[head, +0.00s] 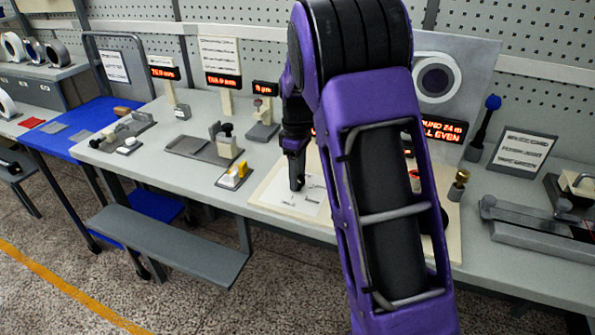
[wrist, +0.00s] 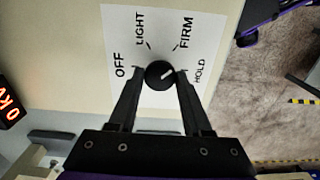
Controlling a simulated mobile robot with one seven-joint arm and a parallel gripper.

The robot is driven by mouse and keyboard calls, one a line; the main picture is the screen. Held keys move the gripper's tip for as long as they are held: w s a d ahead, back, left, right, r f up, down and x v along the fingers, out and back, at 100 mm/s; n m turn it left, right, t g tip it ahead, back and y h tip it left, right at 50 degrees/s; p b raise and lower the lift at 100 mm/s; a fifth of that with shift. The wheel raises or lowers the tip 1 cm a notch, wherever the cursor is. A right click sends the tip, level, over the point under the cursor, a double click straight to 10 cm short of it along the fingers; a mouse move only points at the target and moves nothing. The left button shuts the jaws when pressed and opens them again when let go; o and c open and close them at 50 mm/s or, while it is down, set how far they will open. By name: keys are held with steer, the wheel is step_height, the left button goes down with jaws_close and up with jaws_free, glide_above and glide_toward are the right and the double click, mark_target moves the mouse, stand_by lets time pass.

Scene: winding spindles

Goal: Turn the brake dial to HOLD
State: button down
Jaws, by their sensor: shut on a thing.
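The brake dial (wrist: 159,74) is a round black knob with a white pointer line, on a white plate (wrist: 112,20) printed OFF, LIGHT, FIRM and HOLD. Its pointer is aimed right and slightly up, between FIRM and HOLD and nearer HOLD (wrist: 200,71). My gripper (wrist: 159,73) is shut on the knob, one finger on each side. In the head view my gripper (head: 297,184) reaches down to the pale panel on the bench, and the knob is hidden there by the fingers.
My arm covers the middle of the head view. A yellow-topped switch block (head: 234,175) stands left of the panel, and a brass-topped post (head: 459,184) stands to the right. Lit displays (head: 222,80) stand behind. The bench front edge is close.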

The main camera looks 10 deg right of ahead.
steer(key=m+p, duration=0.2)
steer(key=m, duration=0.2)
steer(key=shift+r+m, duration=0.15)
steer(key=shift+m, duration=0.15)
steer(key=shift+m+p, duration=0.6)
steer(key=shift+m, duration=1.4)
steer(key=shift+c, duration=1.7)
jaws_free()
step_height(320, 180, up, 17)
steer(key=p, duration=0.2)
steer(key=shift+r, duration=0.1)
